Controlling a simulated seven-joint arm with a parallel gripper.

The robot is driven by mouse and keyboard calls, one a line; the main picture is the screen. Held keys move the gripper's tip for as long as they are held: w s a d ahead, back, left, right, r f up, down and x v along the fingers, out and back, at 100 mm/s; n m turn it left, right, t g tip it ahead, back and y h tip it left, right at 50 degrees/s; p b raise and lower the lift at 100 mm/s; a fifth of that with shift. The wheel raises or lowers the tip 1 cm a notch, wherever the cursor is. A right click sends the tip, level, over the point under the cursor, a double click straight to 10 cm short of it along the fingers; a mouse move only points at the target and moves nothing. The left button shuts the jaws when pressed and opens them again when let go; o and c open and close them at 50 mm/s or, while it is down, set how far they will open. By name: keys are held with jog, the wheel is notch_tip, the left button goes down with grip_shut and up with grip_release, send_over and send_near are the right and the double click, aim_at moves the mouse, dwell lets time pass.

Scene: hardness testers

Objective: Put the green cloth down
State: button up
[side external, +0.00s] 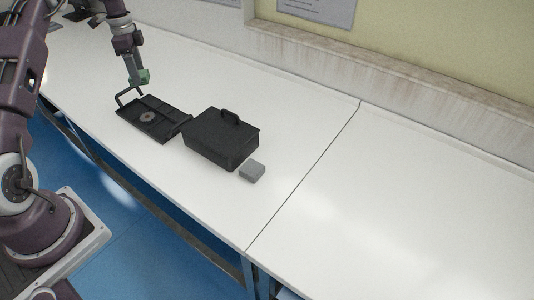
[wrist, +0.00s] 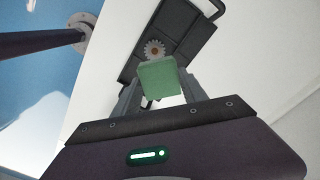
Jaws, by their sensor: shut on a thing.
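The green cloth (wrist: 160,82) looks like a small pale green block. My gripper (wrist: 160,92) is shut on it in the wrist view, with one finger on each side. In the side external view my gripper (side external: 137,79) points down with the green cloth (side external: 143,76) at its tip. It is beside the far end of a black open tray (side external: 165,137), near the tray's raised handle. I cannot tell exactly how high the cloth is above the table.
The tray has compartments and a round grey disc (side external: 147,117). A closed black case (side external: 221,139) with a handle stands right of it, and a small grey block (side external: 252,171) lies beside the case. The white table (side external: 400,200) is clear on the right. A wall ledge (side external: 400,85) runs behind.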

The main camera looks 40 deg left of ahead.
jog(key=w+d+m, duration=0.3)
jog(key=w+d, duration=0.3)
jog(key=d, duration=0.4)
jog(key=m, duration=0.6)
send_over(269, 155)
notch_tip(269, 155, down, 15)
jog(key=shift+f, duration=0.1)
jog(key=shift+f, duration=0.1)
jog(key=o, duration=1.3)
notch_tip(269, 155, up, 13)
jog(key=shift+s+f, duration=0.1)
jog(key=shift+f, duration=0.1)
